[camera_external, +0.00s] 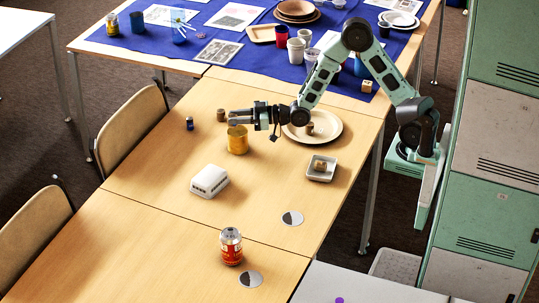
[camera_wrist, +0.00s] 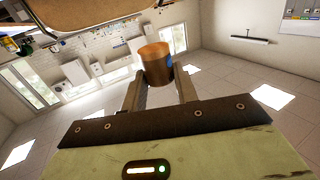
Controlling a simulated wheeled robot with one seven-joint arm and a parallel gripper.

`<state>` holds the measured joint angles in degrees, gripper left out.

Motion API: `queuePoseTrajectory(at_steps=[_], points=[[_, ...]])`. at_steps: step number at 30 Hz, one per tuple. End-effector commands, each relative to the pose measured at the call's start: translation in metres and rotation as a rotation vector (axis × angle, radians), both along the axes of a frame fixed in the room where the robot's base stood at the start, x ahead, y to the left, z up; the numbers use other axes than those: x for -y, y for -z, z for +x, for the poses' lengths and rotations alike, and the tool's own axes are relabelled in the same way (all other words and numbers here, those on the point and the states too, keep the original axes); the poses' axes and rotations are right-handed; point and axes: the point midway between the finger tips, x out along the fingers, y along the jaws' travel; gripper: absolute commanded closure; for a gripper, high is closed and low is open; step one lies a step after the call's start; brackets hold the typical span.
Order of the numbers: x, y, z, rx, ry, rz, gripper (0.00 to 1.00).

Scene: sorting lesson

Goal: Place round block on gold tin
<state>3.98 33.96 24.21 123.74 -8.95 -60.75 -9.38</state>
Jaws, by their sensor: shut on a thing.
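The round block (camera_wrist: 155,62), a brown wooden cylinder, is between the tips of my gripper (camera_wrist: 158,82) in the wrist view. In the external view the round block (camera_external: 221,115) shows at the left end of my gripper (camera_external: 231,117), which points left, roughly level. The jaws are shut on the block. The gold tin (camera_external: 238,141), a yellow-gold cylinder, stands on the wooden table just below the gripper in the picture. The block appears up and left of the tin, not over its middle. The tin's top is partly hidden by the gripper.
A round plate (camera_external: 328,133) with a small brown block lies right of the tin. A white square dish (camera_external: 322,172) holds another block. A white box (camera_external: 209,181), a red can (camera_external: 231,246) and a small dark-blue object (camera_external: 190,123) stand on the table. A cluttered blue-covered table adjoins behind.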

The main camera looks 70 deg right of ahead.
Motion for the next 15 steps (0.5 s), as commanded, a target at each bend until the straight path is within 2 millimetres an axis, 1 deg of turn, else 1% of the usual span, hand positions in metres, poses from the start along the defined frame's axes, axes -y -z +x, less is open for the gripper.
queuePoseTrajectory(at_steps=[1,3,6,9,11,14,15], points=[[0.021,-0.006,0.008,0.002,0.029,-0.001,0.92],[0.043,-0.009,0.016,0.003,0.057,-0.001,0.92],[0.067,-0.013,0.023,0.002,0.087,0.0,0.92],[0.08,-0.013,0.026,0.002,0.103,0.001,0.92],[0.084,-0.008,0.027,-0.001,0.107,0.001,0.92],[0.086,0.009,0.028,-0.004,0.11,0.001,0.92],[0.086,0.018,0.028,-0.006,0.11,0.002,0.92]])
